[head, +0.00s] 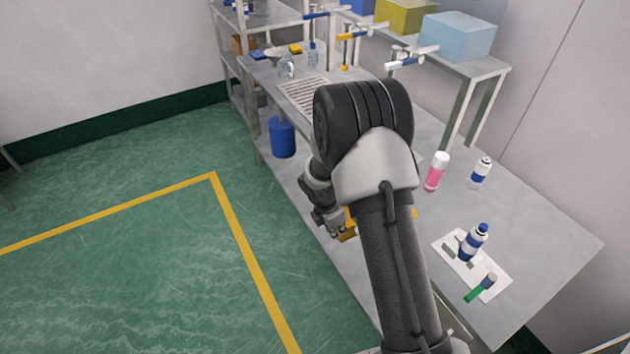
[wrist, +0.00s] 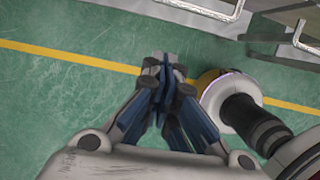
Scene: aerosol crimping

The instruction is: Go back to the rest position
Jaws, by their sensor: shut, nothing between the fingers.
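My gripper (head: 338,230) hangs off the left side of my arm in the head view, over the bench's front edge, partly hidden by the wrist links. In the wrist view its dark blue fingers (wrist: 163,68) are shut together with nothing between them. The green floor with a yellow line shows beyond the fingertips in that view.
An orange object (head: 348,222) stands close to my gripper, mostly hidden. A round-rimmed device (wrist: 237,100) is right of the fingers. The bench (head: 545,240) holds a pink bottle (head: 436,171), white-blue cans (head: 480,172) and a white plate (head: 494,268).

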